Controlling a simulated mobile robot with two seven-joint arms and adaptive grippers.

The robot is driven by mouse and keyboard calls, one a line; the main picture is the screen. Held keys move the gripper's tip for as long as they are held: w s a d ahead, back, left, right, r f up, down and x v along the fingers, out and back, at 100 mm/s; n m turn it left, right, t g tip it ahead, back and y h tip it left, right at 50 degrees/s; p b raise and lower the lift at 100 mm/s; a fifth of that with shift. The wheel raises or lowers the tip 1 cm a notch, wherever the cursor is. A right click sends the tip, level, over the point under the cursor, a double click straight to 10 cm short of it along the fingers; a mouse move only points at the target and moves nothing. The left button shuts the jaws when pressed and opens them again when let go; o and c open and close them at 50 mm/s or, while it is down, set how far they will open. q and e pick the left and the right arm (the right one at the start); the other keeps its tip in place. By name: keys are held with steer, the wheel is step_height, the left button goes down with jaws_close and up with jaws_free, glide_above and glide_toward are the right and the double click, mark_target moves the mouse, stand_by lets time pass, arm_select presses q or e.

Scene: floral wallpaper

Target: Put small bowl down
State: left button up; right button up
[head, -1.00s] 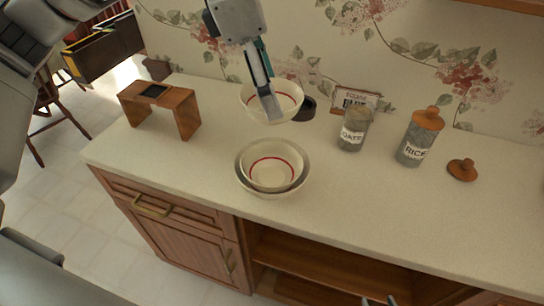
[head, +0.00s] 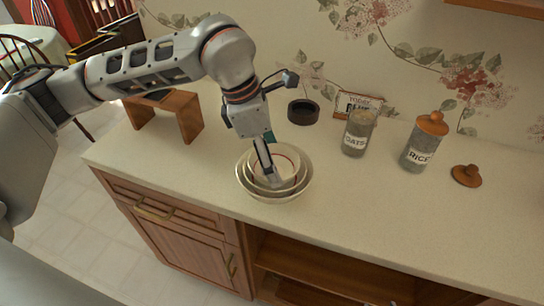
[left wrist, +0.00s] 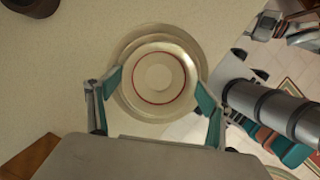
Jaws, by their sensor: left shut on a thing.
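The small bowl (head: 287,160), cream with a red ring inside, is held by my left gripper (head: 272,181), whose fingers are shut on it. It is at the nested bowls (head: 277,197) on the counter, inside or just above them; I cannot tell whether it touches them. In the left wrist view the small bowl (left wrist: 157,72) lies between the two green-padded fingers (left wrist: 158,90), with wider rims around it.
A small wooden stand (head: 187,113) is at the left. A dark round container (head: 303,112), an oats jar (head: 358,133), a rice jar (head: 421,148) and a wooden lid (head: 466,175) stand behind and right. The right front counter is clear.

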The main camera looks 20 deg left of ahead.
arm_select(q)
steer(key=shift+f, duration=0.15)
steer(key=shift+f, duration=0.1)
steer(key=shift+f+b, duration=0.35)
steer(key=shift+f, duration=0.1)
steer(key=shift+s+f, duration=0.1)
steer(key=shift+f, duration=0.05)
steer(key=o, duration=1.3)
